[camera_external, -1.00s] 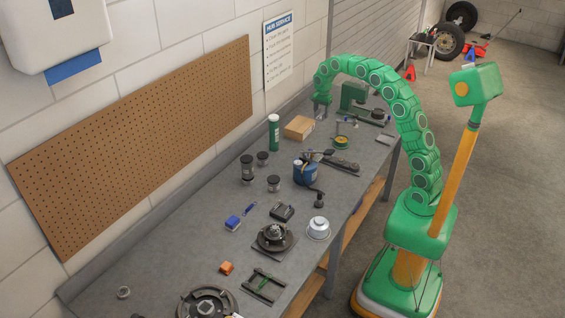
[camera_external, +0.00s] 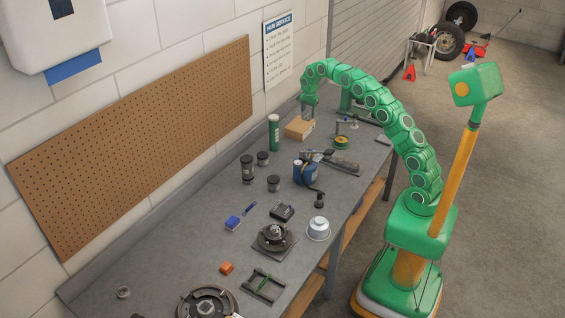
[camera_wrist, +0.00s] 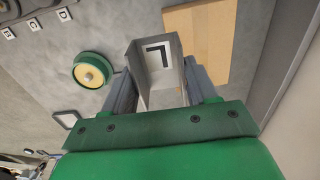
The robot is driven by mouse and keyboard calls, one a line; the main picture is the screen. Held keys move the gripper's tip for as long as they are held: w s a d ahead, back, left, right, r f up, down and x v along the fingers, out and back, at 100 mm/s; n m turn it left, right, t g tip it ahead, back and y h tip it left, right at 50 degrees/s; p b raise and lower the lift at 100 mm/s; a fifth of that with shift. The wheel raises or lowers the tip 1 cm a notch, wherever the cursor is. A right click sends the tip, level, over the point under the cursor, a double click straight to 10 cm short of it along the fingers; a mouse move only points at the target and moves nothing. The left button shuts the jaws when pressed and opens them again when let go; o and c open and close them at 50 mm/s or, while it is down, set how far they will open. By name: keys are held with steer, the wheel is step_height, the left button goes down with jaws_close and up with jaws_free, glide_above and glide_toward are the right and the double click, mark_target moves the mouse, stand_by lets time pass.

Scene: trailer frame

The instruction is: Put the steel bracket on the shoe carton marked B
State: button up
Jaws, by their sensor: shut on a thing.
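My gripper (camera_wrist: 153,98) is shut on a grey steel bracket (camera_wrist: 148,90), which has a black L-shaped mark on a pale patch. The bracket stands between the two fingers, and the fingers hide part of its sides. In the external view my gripper (camera_external: 309,103) points down, above or just behind the right part of a tan carton (camera_external: 298,130). In the wrist view a tan surface, apparently this carton (camera_wrist: 198,45), lies beyond the bracket to the right. I cannot tell whether the bracket touches it. No letter B is readable on it.
A green and yellow spool (camera_external: 342,142) lies right of the carton, and a green can (camera_external: 273,132) stands left of it. Small letter tags (camera_wrist: 63,14) lie on the bench in the wrist view. Jars and a blue canister (camera_external: 304,173) stand nearer the camera.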

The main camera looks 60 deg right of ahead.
glide_above(304, 125)
steer(key=shift+s+a+f, duration=0.1)
steer(key=shift+f, duration=1.2)
steer(key=shift+s+a+f, duration=0.1)
steer(key=shift+f, duration=1.15)
steer(key=shift+w+f, duration=0.1)
steer(key=shift+w+f, duration=0.15)
steer(key=shift+f, duration=1.5)
steer(key=o, duration=1.3)
steer(key=shift+f, duration=0.1)
